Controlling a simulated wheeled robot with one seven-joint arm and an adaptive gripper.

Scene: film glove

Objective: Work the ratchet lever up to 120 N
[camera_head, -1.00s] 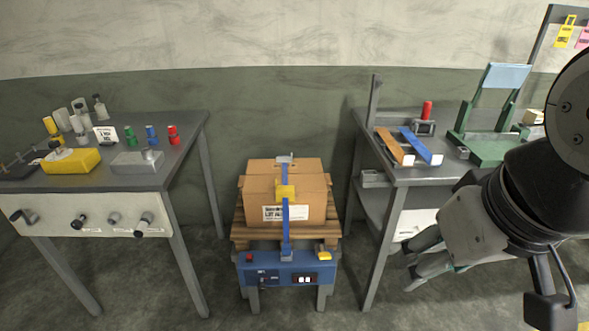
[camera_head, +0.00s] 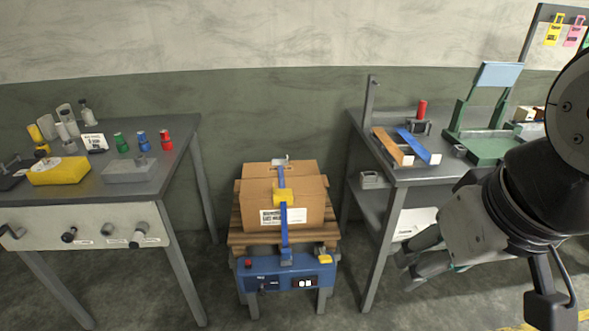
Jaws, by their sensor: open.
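A cardboard box (camera_head: 258,204) sits on a wooden pallet in the middle of the view. A blue strap (camera_head: 283,219) runs over the box and down its front. A yellow piece (camera_head: 284,192) sits on the strap at the box's upper front edge; I cannot tell whether it is the ratchet lever. The strap runs down to a blue unit (camera_head: 282,276) with a small display (camera_head: 305,283), too small to read surely. My gripper (camera_head: 405,270) is at the right, below the right table's top, open and empty, well apart from the box.
The right table (camera_head: 404,177) holds an orange strap (camera_head: 393,147), a blue strap and a green stand (camera_head: 487,146). Floor shows between the tables and the box.

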